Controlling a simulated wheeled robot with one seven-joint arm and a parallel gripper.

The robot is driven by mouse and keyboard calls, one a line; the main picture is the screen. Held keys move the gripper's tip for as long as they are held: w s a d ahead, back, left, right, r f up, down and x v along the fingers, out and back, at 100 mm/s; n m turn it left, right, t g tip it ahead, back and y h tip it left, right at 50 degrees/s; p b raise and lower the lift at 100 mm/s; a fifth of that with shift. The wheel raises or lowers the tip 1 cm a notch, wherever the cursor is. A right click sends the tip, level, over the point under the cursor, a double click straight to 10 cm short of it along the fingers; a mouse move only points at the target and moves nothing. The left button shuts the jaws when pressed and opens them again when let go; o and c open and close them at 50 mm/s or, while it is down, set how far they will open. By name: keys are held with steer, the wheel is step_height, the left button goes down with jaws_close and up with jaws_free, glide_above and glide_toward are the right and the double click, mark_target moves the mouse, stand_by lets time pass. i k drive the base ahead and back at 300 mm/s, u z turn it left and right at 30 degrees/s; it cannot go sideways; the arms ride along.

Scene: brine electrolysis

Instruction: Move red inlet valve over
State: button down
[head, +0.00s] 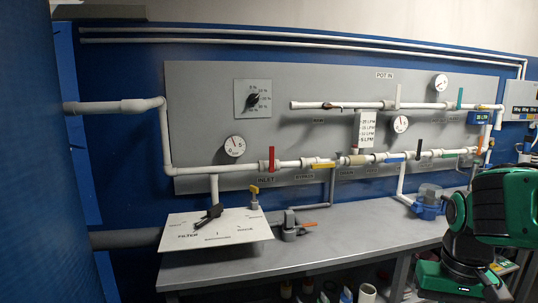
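The red inlet valve handle (271,158) stands upright, crosswise to the white pipe, above the label INLET on the grey wall panel. It is left of the panel's middle, between a pressure gauge (234,146) and a yellow handle (323,166) that lies along the pipe. Nothing touches the red handle. Green and black links of my arm show at the lower right, well away from the valve. I cannot make out my gripper's fingers in this view.
A grey bench (340,240) runs below the panel. It carries a tilted white filter plate (240,238) with a black lever, a small valve with an orange handle (305,225) and a blue pump (429,206).

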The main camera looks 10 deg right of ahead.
mark_target(271, 169)
steer(key=i, duration=1)
